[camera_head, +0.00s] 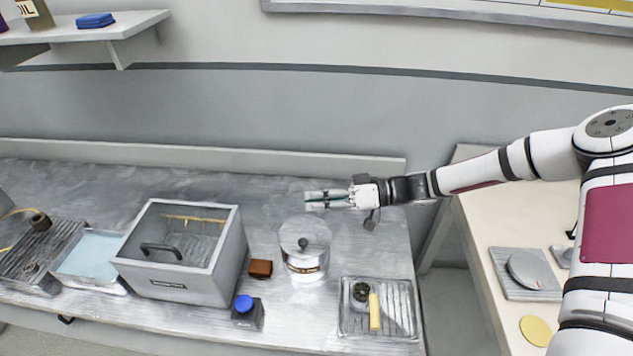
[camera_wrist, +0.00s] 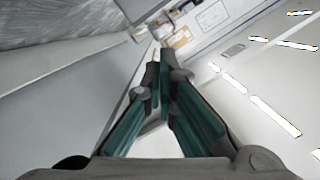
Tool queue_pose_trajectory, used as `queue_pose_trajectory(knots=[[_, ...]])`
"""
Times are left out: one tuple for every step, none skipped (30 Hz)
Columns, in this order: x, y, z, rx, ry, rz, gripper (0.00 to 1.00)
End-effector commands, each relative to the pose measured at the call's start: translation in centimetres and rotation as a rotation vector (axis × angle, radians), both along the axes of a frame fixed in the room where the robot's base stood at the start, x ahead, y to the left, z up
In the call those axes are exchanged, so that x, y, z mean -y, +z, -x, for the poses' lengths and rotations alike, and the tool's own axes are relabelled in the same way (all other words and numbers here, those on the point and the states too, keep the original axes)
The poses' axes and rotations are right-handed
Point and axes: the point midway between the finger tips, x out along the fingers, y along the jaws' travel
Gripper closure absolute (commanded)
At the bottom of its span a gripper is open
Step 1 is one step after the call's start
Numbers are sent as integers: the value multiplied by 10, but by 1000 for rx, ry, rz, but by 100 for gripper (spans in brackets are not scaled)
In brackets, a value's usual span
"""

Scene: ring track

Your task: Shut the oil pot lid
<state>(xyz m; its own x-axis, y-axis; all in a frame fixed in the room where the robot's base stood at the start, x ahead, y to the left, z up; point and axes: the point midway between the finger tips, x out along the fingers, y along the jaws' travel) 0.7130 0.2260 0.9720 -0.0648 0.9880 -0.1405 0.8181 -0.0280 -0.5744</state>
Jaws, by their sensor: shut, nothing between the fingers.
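A round metal pot (camera_head: 305,268) with a dark label band stands on the steel bench, right of its middle. Its flat grey lid (camera_head: 292,234) with a dark knob (camera_head: 303,243) lies over the top; I cannot tell whether it sits fully shut. My gripper (camera_head: 308,200) is above and behind the pot in the head view, pointing left, apart from the lid and knob. In the wrist view its teal-padded fingers (camera_wrist: 161,62) come together at the tips with nothing between them. The pot is not in the wrist view.
A ribbed tray (camera_head: 399,310) is front right. A cream table (camera_head: 475,240) lies right, past a gap.

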Motion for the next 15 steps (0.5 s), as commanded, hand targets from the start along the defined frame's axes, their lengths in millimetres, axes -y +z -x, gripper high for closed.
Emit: queue_pose_trajectory(knots=[[0,2,10,39,-3,-3,100],[0,1,13,67,-4,-2,100],[0,-2,17,106,-4,0,100],[0,-4,20,134,-3,0,100],[0,-6,23,162,-4,2,100],[0,-8,26,199,-4,2,100],[-1,-11,29,226,-5,4,100],[-1,-13,31,254,-4,5,100],[-1,-16,34,288,-4,7,100],[-1,-19,36,312,-5,8,100],[-1,-21,38,338,-4,7,100],[-1,-24,40,370,-4,9,100],[-1,-26,42,392,-5,11,100],[-1,-29,43,413,-5,11,100],[-1,-32,45,441,-3,13,100]])
